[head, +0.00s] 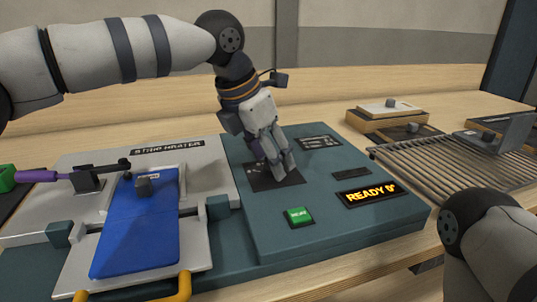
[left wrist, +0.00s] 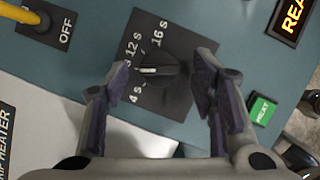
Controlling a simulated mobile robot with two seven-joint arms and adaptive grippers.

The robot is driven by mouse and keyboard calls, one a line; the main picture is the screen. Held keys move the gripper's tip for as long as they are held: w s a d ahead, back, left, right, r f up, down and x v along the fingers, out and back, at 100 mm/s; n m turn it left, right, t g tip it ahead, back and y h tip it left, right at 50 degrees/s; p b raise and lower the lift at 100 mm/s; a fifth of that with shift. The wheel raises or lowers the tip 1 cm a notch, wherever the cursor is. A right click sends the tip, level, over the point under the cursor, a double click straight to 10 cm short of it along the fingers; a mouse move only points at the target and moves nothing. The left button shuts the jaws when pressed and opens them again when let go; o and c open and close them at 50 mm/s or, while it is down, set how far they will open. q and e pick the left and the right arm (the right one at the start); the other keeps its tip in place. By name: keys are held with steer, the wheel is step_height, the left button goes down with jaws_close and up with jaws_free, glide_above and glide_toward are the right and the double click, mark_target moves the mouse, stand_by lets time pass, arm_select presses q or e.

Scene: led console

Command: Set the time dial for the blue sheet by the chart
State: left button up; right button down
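The time dial (left wrist: 158,70) is a black knob with a white pointer mark, on a dark plate with labels 4 s, 12 s and 16 s. My left gripper (left wrist: 165,92) is open, with one finger on each side of the dial; contact cannot be told. In the head view the left gripper (head: 277,170) hides the dial. The blue sheet (head: 135,240) lies on the strip heater's tray. A small dark panel with white lines (head: 318,142) may be the chart; its text is unreadable.
A green button (head: 299,217) and a display reading "READY" (head: 368,195) sit on the teal console (head: 330,225). A wire rack (head: 455,160) stands to the right, with blocks behind it. My right arm shows at lower right.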

arm_select(q)
steer(key=v, duration=1.2)
